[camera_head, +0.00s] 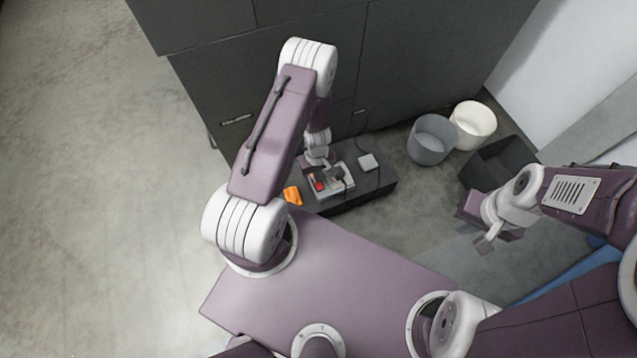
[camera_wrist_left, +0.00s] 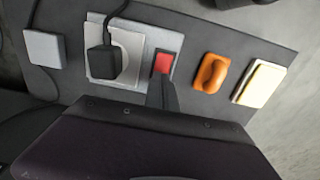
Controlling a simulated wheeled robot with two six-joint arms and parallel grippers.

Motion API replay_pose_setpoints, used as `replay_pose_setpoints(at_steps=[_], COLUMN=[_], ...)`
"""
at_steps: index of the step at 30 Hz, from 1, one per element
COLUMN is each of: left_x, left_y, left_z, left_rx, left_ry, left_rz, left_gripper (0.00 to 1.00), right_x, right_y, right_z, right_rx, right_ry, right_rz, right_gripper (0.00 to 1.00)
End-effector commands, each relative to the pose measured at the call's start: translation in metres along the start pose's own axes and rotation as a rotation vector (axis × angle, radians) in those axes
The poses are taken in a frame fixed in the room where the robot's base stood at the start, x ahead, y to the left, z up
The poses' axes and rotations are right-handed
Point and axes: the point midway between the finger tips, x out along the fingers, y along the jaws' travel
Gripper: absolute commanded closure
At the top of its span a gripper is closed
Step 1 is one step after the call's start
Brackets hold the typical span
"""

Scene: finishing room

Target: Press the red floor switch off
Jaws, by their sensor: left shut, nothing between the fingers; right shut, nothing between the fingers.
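The red switch (camera_head: 319,186) sits on a light grey power strip (camera_head: 347,193) that lies on a low dark board (camera_head: 381,186) on the floor. In the left wrist view the red switch (camera_wrist_left: 164,62) is at the right end of the strip (camera_wrist_left: 130,42), with a black plug (camera_wrist_left: 102,62) beside it. My left gripper (camera_head: 326,175) is shut and empty, just over the strip. In the left wrist view its fingertips (camera_wrist_left: 162,82) overlap the lower edge of the switch; I cannot tell whether they touch it. My right gripper (camera_head: 485,246) is shut and empty, far to the right.
On the board are an orange object (camera_wrist_left: 210,72), a pale yellow-and-white block (camera_wrist_left: 260,84) and a small white box (camera_head: 368,162). A dark cabinet (camera_head: 230,75) stands behind. A grey bin (camera_head: 432,140), a white bin (camera_head: 474,122) and a black crate (camera_head: 500,163) stand right. Floor at left is clear.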

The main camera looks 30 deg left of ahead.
Motion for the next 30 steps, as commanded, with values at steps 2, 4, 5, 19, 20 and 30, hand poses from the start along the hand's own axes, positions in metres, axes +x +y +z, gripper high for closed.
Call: replay_pose_setpoints(at_steps=[2,4,5,19,20,30], left_x=[0.002,0.003,0.003,-0.036,-0.039,-0.07], left_y=[0.0,0.0,0.0,0.0,0.0,0.0], left_z=[0.0,0.0,0.0,0.0,0.0,0.0], left_rx=[0.0,0.0,0.0,0.0,0.0,0.0], left_ry=[-0.001,-0.001,-0.001,-0.001,-0.001,-0.001], left_rz=[0.0,0.0,0.0,0.0,0.0,0.0], left_gripper=[1.0,1.0,1.0,1.0,1.0,1.0], right_x=[0.002,0.003,0.003,-0.036,-0.039,-0.07], right_y=[0.0,0.0,0.0,-0.001,-0.001,-0.001], right_z=[0.0,0.0,0.0,-0.004,-0.004,-0.007], right_rx=[0.0,0.0,0.0,0.0,0.0,0.0], right_ry=[0.0,0.0,0.0,0.0,0.0,0.0], right_rz=[0.0,0.0,0.0,0.0,0.0,0.0], right_gripper=[1.0,1.0,1.0,1.0,1.0,1.0])
